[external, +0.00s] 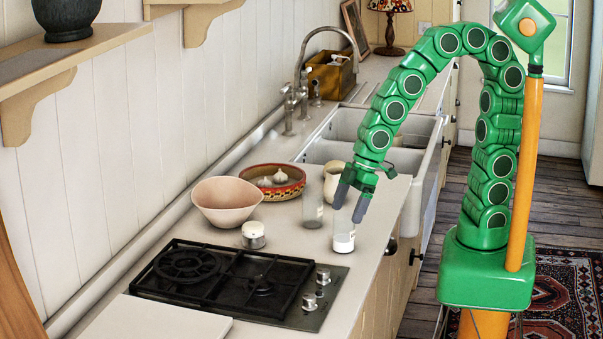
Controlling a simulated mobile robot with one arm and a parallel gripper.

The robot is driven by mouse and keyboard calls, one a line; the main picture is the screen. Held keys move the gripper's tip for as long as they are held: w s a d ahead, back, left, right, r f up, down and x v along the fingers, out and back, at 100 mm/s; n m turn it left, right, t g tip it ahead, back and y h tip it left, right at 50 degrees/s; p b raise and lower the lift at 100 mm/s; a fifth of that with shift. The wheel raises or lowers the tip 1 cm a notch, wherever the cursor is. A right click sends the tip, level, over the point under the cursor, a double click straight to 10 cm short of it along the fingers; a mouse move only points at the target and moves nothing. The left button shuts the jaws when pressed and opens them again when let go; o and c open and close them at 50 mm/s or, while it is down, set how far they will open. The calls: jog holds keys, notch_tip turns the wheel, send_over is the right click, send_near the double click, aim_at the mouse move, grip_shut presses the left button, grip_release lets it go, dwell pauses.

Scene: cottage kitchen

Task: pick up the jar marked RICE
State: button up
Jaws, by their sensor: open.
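A clear glass jar (344,232) with white contents or a white label low on it stands upright on the counter. Another clear glass jar (312,208) stands just behind it to the left. No lettering is readable, so I cannot tell which jar is marked RICE. My gripper (351,204) points down with its two dark fingers apart and nothing seen held between them. The fingertips are at the upper part of the front jar in this view. I cannot tell whether they are around it, in front of it or touching it.
A pink bowl (226,203), a patterned bowl with garlic (272,182), a cream jug (333,183) and a small white-topped container (253,235) stand close by. A black gas hob (215,275) is in front, and a white sink (372,128) is behind. The counter edge is close on the right.

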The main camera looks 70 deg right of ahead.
aim_at(335, 240)
jog(key=shift+x, duration=2.5)
jog(key=shift+w, duration=0.1)
jog(key=c, duration=1.2)
